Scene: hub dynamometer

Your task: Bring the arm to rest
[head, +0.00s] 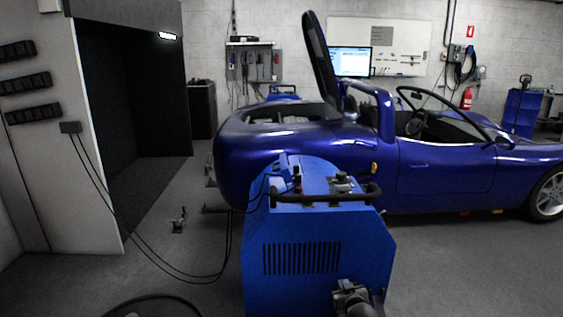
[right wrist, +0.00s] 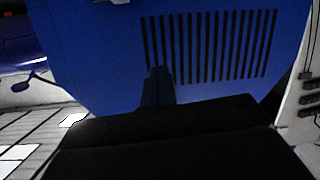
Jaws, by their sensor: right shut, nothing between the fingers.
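My right gripper (head: 350,290) shows at the bottom edge of the head view, in front of the lower right part of the blue dynamometer unit (head: 263,225). In the right wrist view the gripper (right wrist: 158,75) is a dark narrow pair of fingers, shut and empty. I cannot tell the exact gap between the fingertips and the panel. The rest of the right arm is mostly out of the picture. My left gripper is not in view.
A blue open-top car (head: 440,165) with its rear lid raised stands behind the unit. Black cables (head: 150,255) run from the grey cabinet (head: 85,120) at the left to the unit. A black handle bar (head: 325,196) crosses the unit's top. Grey floor at the right (head: 480,265) is clear.

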